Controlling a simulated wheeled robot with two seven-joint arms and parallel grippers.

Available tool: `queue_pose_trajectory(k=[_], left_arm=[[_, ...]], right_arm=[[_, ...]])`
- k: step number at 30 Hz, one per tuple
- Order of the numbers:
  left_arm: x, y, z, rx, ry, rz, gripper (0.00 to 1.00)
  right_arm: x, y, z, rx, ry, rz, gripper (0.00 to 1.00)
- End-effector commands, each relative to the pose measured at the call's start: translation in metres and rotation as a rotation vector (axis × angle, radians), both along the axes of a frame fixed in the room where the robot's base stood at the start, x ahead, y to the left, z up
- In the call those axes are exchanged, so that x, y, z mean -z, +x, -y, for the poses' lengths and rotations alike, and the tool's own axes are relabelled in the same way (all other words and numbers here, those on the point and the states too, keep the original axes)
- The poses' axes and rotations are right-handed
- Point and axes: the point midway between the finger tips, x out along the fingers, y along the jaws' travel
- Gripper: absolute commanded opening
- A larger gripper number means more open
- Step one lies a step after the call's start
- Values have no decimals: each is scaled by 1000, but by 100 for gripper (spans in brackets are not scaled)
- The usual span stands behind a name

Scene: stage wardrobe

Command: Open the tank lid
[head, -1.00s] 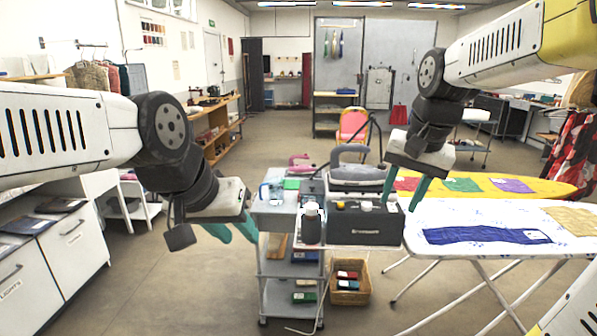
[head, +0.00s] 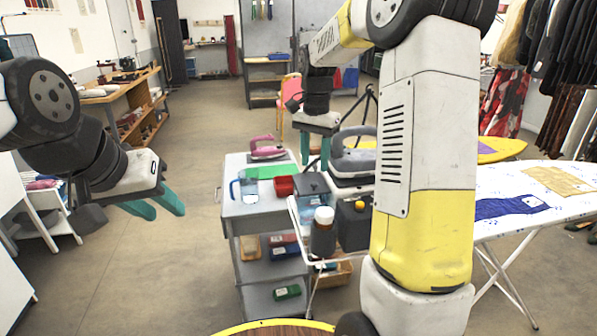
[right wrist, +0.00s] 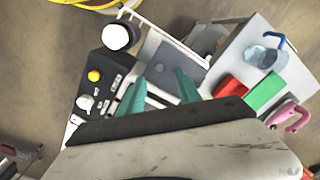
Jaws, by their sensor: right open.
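The steam station (head: 355,220), a dark box with a yellow cap, stands on the cart's right part. In the right wrist view, the station (right wrist: 97,80) shows its yellow cap and a white knob. A dark grey flat-topped part, apparently the tank with its lid (head: 312,184), sits beside it; it also shows in the right wrist view (right wrist: 178,68) and looks shut. My right gripper (head: 315,166) is open and empty, above and behind the tank in the head view; its fingers (right wrist: 160,82) point toward the tank. My left gripper (head: 166,211) is open and empty, left of the cart.
A grey iron (head: 352,155) rests on the station. A bottle with a white cap (head: 322,232) stands at the cart's front. A blue-handled jug (head: 247,187), red container (head: 284,186) and pink iron (head: 266,148) are on the grey cart top (head: 240,208). My right arm blocks part of the view.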

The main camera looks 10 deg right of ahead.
Motion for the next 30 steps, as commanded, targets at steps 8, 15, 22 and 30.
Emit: queue_pose_trajectory(k=[8,15,22,30], left_arm=[[0,0,0,0,0,0,36],[0,0,0,0,0,0,36],[0,0,0,0,0,0,36],[0,0,0,0,0,0,36]], right_arm=[[43,-1,0,-1,0,-3,41],[56,-1,0,-1,0,0,41],[55,0,0,-1,0,0,33],[55,0,0,-1,1,1,0]])
